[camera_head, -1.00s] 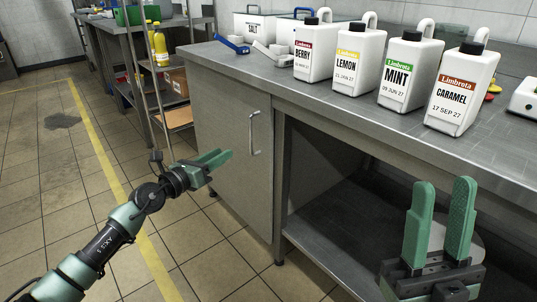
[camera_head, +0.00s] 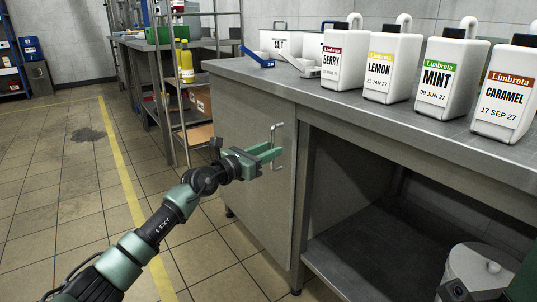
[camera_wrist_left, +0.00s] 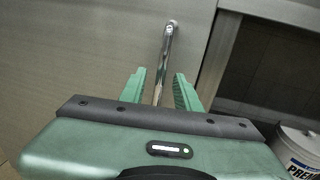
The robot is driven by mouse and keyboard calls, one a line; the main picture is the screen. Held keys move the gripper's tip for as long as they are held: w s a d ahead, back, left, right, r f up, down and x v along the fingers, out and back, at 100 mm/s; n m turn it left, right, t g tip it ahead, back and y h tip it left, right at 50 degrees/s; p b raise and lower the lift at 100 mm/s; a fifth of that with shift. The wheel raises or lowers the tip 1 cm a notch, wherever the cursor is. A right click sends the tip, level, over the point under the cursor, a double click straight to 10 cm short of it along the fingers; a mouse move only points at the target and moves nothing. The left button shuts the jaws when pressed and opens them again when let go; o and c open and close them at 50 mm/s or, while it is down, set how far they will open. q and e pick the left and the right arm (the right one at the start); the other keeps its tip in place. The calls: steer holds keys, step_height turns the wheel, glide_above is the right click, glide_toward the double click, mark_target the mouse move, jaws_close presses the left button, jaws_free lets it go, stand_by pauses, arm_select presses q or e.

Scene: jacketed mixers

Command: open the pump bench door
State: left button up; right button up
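The pump bench door (camera_head: 238,150) is a flat grey panel under the left end of the bench, and it looks closed. Its metal bar handle (camera_head: 276,135) stands upright near the door's right edge. My left gripper (camera_head: 270,153) is at the handle with its green fingers apart. In the left wrist view the handle (camera_wrist_left: 165,50) runs between the two open fingers (camera_wrist_left: 160,88), with a gap visible on each side. Of my right arm, only a green and dark part (camera_head: 524,283) shows at the lower right corner; its fingers cannot be made out.
Limbrota bottles (camera_head: 345,57) stand in a row on the bench top (camera_head: 300,88). Right of the door is an open bay (camera_head: 350,190) with a white bucket (camera_head: 480,262). A shelf rack with a yellow bottle (camera_head: 185,65) stands behind left. The tiled floor (camera_head: 70,190) at left is clear.

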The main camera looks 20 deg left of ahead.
arm_select(q)
jaws_close()
stand_by(1.4)
